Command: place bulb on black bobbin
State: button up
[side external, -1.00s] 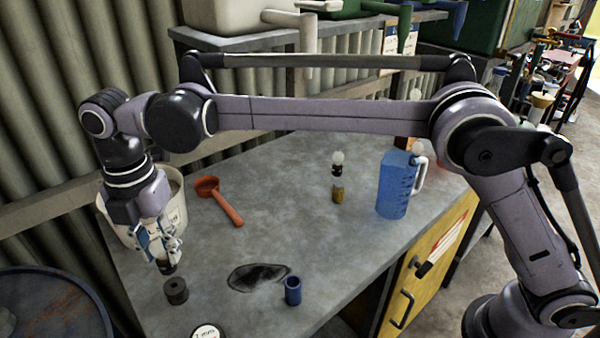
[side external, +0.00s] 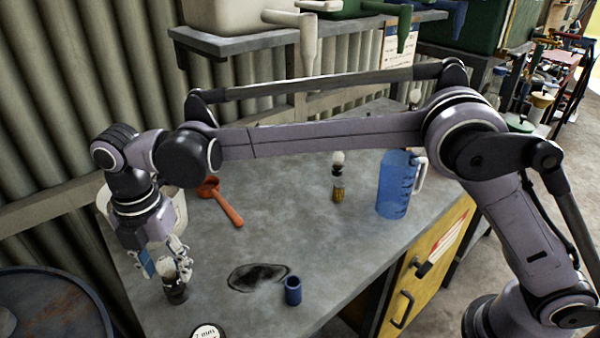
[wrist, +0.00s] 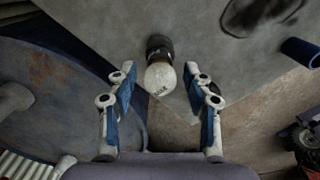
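The white bulb (side external: 168,268) stands on the black bobbin (side external: 177,294) at the near left of the bench. In the wrist view the bulb (wrist: 160,79) rises from the dark bobbin (wrist: 158,43) toward the camera. My gripper (side external: 165,260) is around the bulb, with its fingers apart. In the wrist view a gap shows between the bulb and each finger of the gripper (wrist: 159,73), so it is open. The bulb's base is hard to tell from the dark bobbin.
A blue bobbin (side external: 293,291) stands right of a dark stain. A pale bucket (side external: 181,200) stands behind my gripper.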

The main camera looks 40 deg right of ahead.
aim_at(163, 259)
notch_tip(163, 259, up, 12)
jog(key=w+d+r+m+t, duration=0.1)
jog(key=w+d+r+m, duration=0.15)
jog(key=d+m, duration=0.6)
jog(key=s+d+m+t+y, duration=0.1)
jog(key=s+d+m, duration=0.1)
jog(key=d, duration=0.5)
jog(key=s+d+m+t, duration=0.1)
jog(key=s+d+m, duration=0.15)
jog(key=d, duration=0.55)
jog(key=s+d+f+m+t+h, duration=0.1)
jog(key=s+d+f+m+t, duration=0.3)
jog(key=s+d+f+m, duration=0.8)
jog(key=d+m, duration=0.2)
jog(key=d, duration=0.1)
jog(key=shift+s+d+f, duration=0.35)
